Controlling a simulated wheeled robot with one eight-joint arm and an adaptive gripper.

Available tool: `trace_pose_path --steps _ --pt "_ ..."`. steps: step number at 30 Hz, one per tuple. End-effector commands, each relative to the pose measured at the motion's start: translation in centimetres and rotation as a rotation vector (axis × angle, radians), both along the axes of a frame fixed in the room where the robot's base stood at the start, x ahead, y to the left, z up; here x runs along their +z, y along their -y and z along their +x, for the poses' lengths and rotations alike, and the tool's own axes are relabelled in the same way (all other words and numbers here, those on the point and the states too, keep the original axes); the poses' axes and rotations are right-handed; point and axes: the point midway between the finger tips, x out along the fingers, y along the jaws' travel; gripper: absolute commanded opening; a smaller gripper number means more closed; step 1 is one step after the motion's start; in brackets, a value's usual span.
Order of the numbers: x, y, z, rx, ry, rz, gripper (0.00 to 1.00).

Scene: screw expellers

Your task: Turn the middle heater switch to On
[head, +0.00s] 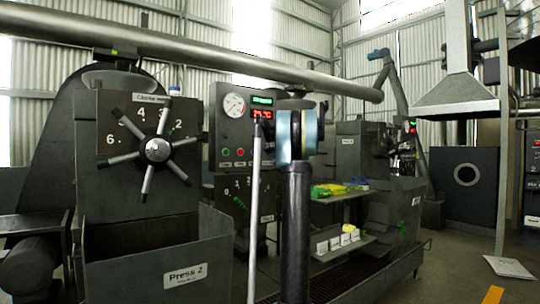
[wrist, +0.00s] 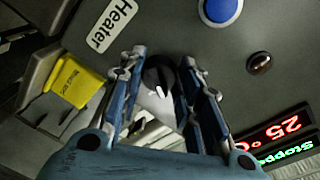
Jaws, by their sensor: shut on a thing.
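In the wrist view my gripper (wrist: 162,60) has its two blue fingers on either side of a dark round knob (wrist: 157,77) and is shut on it. The knob sits on a grey panel (wrist: 185,30), with a white "Heater" label (wrist: 112,25) at its upper left. A white mark on the knob points down in the picture. I cannot read any On or Off marking around it, as the fingers cover part of that area.
The panel also has a blue button (wrist: 220,10), a small dark reddish lamp (wrist: 259,63) and a display (wrist: 278,131) reading 25 and "Stopped". A yellow box (wrist: 76,82) is at left. In the head view a bin (head: 160,262) marked "Press 2" stands below a spoked wheel (head: 157,150).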

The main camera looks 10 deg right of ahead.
Motion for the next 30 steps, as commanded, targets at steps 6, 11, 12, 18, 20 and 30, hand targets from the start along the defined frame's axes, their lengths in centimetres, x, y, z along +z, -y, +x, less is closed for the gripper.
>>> trace_pose_path --steps 6,11,12,18,20,30 --pt "0.00 0.29 0.00 -0.005 -0.082 0.184 0.08" --pt "0.06 0.34 0.00 -0.006 -0.135 0.311 0.08" --pt "0.08 0.35 0.01 -0.006 -0.147 0.340 0.08" --pt "0.09 0.38 0.01 -0.006 -0.200 0.459 0.08" --pt "0.08 0.40 0.00 -0.006 -0.211 0.486 0.08" --pt "0.07 0.39 0.01 -0.007 -0.247 0.568 0.08"
